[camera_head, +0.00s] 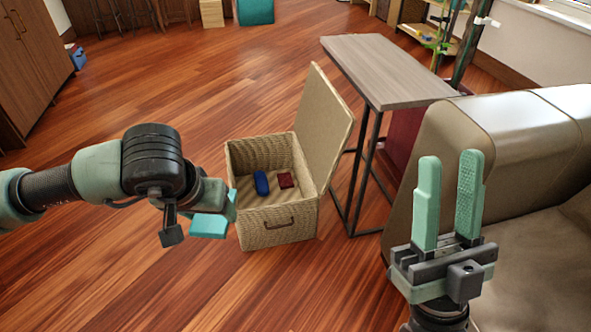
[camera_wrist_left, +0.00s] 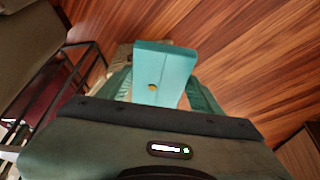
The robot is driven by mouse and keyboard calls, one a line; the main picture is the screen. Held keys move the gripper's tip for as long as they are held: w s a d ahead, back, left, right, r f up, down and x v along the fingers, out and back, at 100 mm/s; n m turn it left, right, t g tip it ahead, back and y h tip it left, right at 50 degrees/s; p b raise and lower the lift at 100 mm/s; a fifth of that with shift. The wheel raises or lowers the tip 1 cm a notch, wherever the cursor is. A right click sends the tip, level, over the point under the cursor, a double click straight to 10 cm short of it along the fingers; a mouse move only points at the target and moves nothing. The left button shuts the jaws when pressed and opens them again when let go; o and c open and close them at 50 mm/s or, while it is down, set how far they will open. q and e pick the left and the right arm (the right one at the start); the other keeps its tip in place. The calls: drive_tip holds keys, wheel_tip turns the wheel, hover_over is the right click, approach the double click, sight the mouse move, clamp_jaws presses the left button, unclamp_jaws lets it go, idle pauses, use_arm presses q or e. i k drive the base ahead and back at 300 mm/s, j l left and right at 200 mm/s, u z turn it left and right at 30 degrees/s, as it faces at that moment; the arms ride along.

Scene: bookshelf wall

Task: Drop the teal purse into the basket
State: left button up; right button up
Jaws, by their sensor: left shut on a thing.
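The teal purse (camera_head: 208,226) is a small flat piece held in my left gripper (camera_head: 228,203), just left of the basket in the head view. In the left wrist view the purse (camera_wrist_left: 166,70) shows a gold clasp and sits between the fingers. The woven basket (camera_head: 278,237) stands on the floor with its lid (camera_head: 326,130) open and tilted up at the right. A blue item (camera_head: 261,183) and a dark red item (camera_head: 286,180) lie inside it. My right gripper (camera_head: 449,162) is open and empty, fingers pointing up.
A grey-topped side table (camera_head: 385,70) with dark metal legs stands right of the basket, close to the lid. A beige sofa (camera_head: 530,150) fills the right side. The wooden floor (camera_head: 180,80) behind and left of the basket is mostly clear.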

sight(257, 206)
drive_tip(key=i+j+z, duration=0.15)
drive_tip(key=z, duration=0.3)
drive_tip(key=j+z, duration=0.25)
drive_tip(key=z, duration=0.15)
drive_tip(key=i+j+z, duration=0.15)
drive_tip(key=j+z, duration=0.15)
drive_tip(key=z, duration=0.15)
drive_tip(key=j+z, duration=0.25)
drive_tip(key=z, duration=0.15)
drive_tip(key=j+z, duration=0.1)
drive_tip(key=j, duration=0.45)
drive_tip(key=j+z, duration=0.1)
drive_tip(key=j, duration=0.45)
drive_tip(key=k+j+z, duration=0.1)
drive_tip(key=j, duration=0.45)
drive_tip(key=k+j, duration=0.1)
drive_tip(key=j, duration=0.4)
drive_tip(key=k+j+z, duration=0.15)
drive_tip(key=j, duration=0.4)
drive_tip(key=i, duration=0.05)
